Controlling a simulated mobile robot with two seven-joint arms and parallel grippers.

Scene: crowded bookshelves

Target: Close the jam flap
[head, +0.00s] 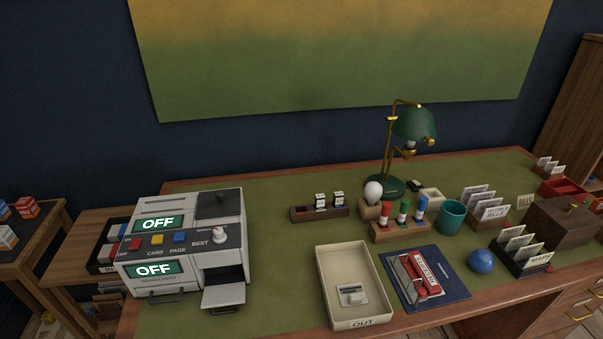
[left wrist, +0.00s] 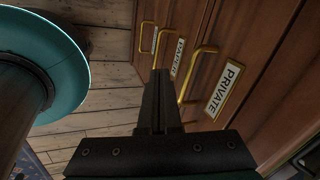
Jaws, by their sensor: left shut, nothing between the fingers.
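The grey printer (head: 185,250) stands at the left end of the desk. At its front right a light flap (head: 223,296) sticks out, lowered, below a dark opening (head: 222,275). It looks like the jam flap, but I see no label naming it. Two lit green panels on the printer read OFF. My left gripper (left wrist: 161,100) is shut and empty in the left wrist view, in front of brown drawers, away from the printer. It does not show in the head view. My right gripper is in neither view.
The drawers (left wrist: 228,65) carry brass handles and labels, one reading PRIVATE. The OUT tray (head: 325,285) stands right of the printer, with a gap of green desk top between. A stamp rack (head: 400,230) and a lamp (head: 386,185) stand farther right.

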